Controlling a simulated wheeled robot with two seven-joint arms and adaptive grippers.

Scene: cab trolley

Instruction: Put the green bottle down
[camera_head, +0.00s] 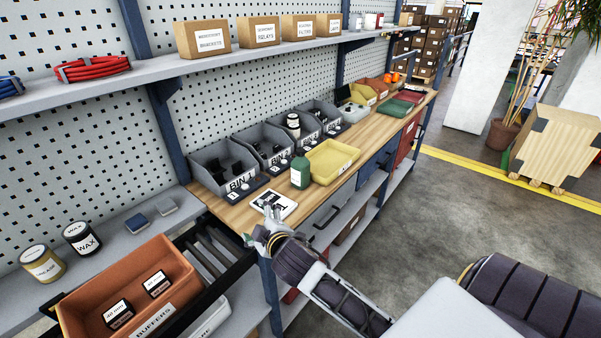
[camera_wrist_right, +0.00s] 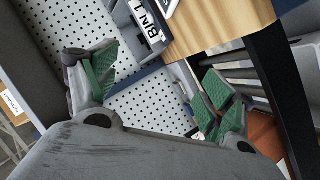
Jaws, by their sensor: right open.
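The green bottle (camera_head: 300,172) stands upright on the wooden bench top (camera_head: 236,216), just left of the yellow tray. It has a pale label. My right gripper (camera_head: 262,232) is at the front left corner of the bench, nearer than the bottle and clearly apart from it. In the right wrist view, its green-padded fingers (camera_wrist_right: 158,88) are spread with nothing between them. The bottle does not show in that view. My left gripper is in neither view.
A white card (camera_head: 273,204) with black print lies just beyond my right gripper. Grey bins, including BIN 1 (camera_head: 212,165), line the back, and a yellow tray (camera_head: 332,162) stands beside the bottle. An orange tote (camera_head: 125,290) is at the lower left.

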